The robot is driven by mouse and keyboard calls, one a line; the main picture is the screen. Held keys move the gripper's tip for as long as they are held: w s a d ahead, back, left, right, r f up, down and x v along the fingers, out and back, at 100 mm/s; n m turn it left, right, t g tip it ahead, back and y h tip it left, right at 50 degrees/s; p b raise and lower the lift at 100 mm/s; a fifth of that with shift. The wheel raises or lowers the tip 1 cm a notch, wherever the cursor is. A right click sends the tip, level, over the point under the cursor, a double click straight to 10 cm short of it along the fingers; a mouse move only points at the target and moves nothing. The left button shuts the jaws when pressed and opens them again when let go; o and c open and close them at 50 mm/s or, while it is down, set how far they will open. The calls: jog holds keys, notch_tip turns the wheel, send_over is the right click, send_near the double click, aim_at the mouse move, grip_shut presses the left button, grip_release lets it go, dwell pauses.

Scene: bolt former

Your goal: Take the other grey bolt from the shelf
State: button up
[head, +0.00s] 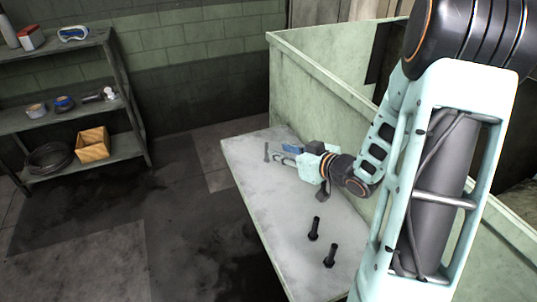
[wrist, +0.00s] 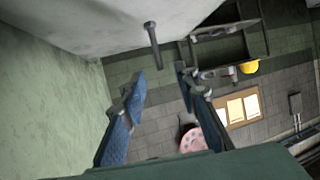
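A grey bolt (head: 266,152) stands upright near the far end of the pale shelf (head: 256,170) in the head view. My gripper (head: 282,153) is over the shelf, pointing at this bolt. In the wrist view my gripper (wrist: 160,78) has its blue-padded fingers spread with nothing between them. The bolt is just beyond the fingertips, roughly in line with the gap. Two dark bolts, one (head: 314,228) behind the other (head: 329,256), stand on the nearer part of the shelf.
A pale green machine wall (head: 300,95) rises along the shelf's right side, close to my arm. A storage rack (head: 75,118) with a wooden box (head: 93,145) and other items stands at the left. The floor between is clear.

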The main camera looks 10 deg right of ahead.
jog(key=b+x, duration=0.1)
jog(key=x, duration=0.7)
jog(key=shift+w+f, duration=0.25)
jog(key=shift+w, duration=0.05)
grip_shut()
